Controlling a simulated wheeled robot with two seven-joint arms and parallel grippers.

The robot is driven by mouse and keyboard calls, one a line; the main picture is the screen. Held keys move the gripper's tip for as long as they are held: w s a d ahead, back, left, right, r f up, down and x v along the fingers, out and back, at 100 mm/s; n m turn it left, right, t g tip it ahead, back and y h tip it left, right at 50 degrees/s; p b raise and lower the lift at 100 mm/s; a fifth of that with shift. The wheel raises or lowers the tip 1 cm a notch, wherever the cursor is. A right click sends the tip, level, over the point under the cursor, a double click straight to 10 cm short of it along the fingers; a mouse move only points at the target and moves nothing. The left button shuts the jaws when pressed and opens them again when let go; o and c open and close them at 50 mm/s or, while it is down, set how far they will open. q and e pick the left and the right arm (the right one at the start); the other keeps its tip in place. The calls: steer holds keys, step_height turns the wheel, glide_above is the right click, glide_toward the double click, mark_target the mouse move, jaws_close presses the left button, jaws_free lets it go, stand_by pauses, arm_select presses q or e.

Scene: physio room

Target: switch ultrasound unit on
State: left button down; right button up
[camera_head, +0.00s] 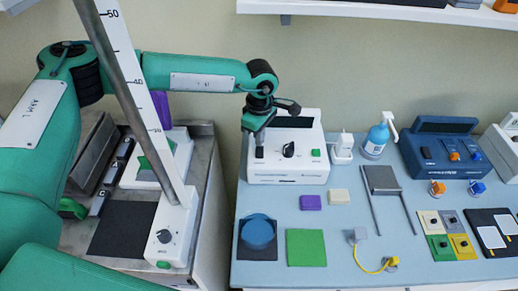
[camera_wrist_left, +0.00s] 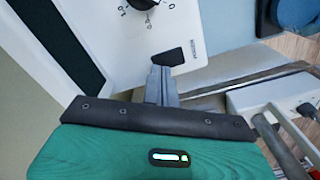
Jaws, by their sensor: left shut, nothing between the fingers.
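A white unit, likely the ultrasound unit (camera_head: 310,139), stands at the back left of the blue-topped table. It has a dark top panel, a black dial (camera_head: 288,150) and a green button (camera_head: 316,153); its lettering is too small to read. My left gripper (camera_head: 259,150) is shut and empty at the left of its front panel. In the left wrist view the closed fingertips (camera_wrist_left: 162,66) are at a black rocker switch (camera_wrist_left: 170,57) on the white panel, touching or very near it. I cannot tell which way the switch is tilted. My right gripper is not in view.
A white plug-like holder (camera_head: 342,148), a spray bottle (camera_head: 377,138) and a blue unit (camera_head: 440,147) stand to the right. A blue round pad (camera_head: 258,232) and a green pad (camera_head: 306,248) lie in front. A white ruled column (camera_head: 140,100) rises at left.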

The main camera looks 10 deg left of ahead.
arm_select(q)
steer(key=shift+r+p, duration=0.6)
steer(key=shift+r, duration=1.9)
